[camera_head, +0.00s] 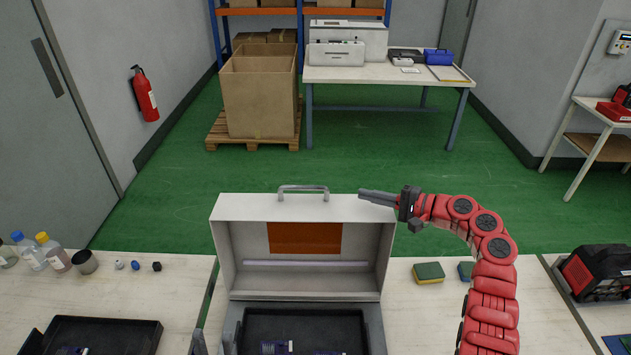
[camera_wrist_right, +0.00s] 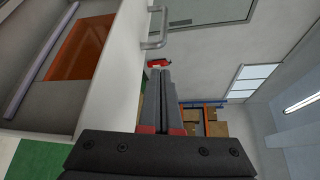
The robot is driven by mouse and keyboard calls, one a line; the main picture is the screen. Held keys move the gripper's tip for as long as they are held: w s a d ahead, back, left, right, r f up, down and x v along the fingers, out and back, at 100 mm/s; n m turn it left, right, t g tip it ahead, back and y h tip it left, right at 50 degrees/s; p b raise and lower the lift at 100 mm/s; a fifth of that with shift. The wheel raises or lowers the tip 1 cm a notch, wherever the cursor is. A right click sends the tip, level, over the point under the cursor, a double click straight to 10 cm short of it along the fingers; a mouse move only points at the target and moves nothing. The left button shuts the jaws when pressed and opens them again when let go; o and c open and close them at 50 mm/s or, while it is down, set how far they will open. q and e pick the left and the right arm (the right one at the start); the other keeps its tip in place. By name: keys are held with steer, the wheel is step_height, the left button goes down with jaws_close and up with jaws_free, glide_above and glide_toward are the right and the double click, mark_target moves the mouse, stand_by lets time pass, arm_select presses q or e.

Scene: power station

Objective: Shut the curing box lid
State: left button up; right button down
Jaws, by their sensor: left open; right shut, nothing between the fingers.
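The curing box (camera_head: 376,330) stands on the front bench with its grey lid (camera_head: 250,245) raised and roughly upright. The lid has an orange panel (camera_head: 305,238) inside and a metal handle (camera_head: 304,188) on its top edge. A dark tray with blue-capped items shows inside the box, cut by the frame. My right gripper (camera_head: 364,194) is shut and empty, its fingers pointing left at the lid's upper right corner; contact cannot be told. In the right wrist view its closed fingers (camera_wrist_right: 159,76) lie beside the lid (camera_wrist_right: 118,70) and below the handle (camera_wrist_right: 157,28).
A black tray (camera_head: 140,325), bottles (camera_head: 55,255) and small parts lie on the left bench. Sponges (camera_head: 428,272) sit right of the box, near my right arm. A red and black machine (camera_head: 597,272) stands at far right. Green floor lies beyond.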

mark_target(334, 198)
steer(key=shift+w+a, duration=0.15)
steer(key=shift+a, duration=0.1)
steer(key=shift+w+a+r, duration=0.1)
steer(key=shift+a, duration=0.05)
steer(key=shift+p+x, duration=0.9)
steer(key=shift+x, duration=0.05)
steer(key=p+x, duration=0.1)
steer(key=x, duration=0.4)
steer(key=shift+w+a, duration=0.2)
steer(key=shift+a, duration=0.15)
steer(key=shift+w+a+p, duration=0.15)
steer(key=shift+a+p, duration=0.1)
steer(key=shift+p, duration=0.1)
steer(key=shift+f, duration=0.2)
steer(key=shift+a, duration=0.15)
